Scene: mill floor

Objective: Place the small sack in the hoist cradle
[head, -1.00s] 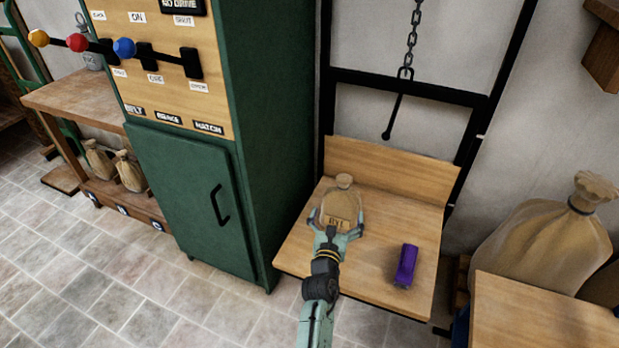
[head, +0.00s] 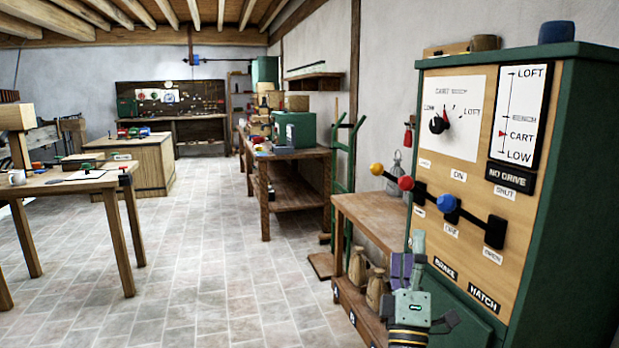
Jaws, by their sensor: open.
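My gripper (head: 432,285) is at the lower right in the head view, in front of the green control cabinet (head: 550,200). Its jaws are open, with no sack between them. A purple item (head: 401,270) shows right by the gripper; I cannot tell whether it touches it. Two small tan tied sacks, one (head: 357,266) and another (head: 376,290), stand on the low shelf of the wooden bench left of the gripper. The hoist cradle and the sack last seen on it are out of view.
The cabinet panel has yellow, red (head: 405,183) and blue (head: 446,203) lever knobs, a dial (head: 438,124) and a NO DRIVE sign (head: 510,177). A wooden bench (head: 375,215) adjoins it. A table (head: 70,182) stands left. The tiled floor (head: 200,260) between is clear.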

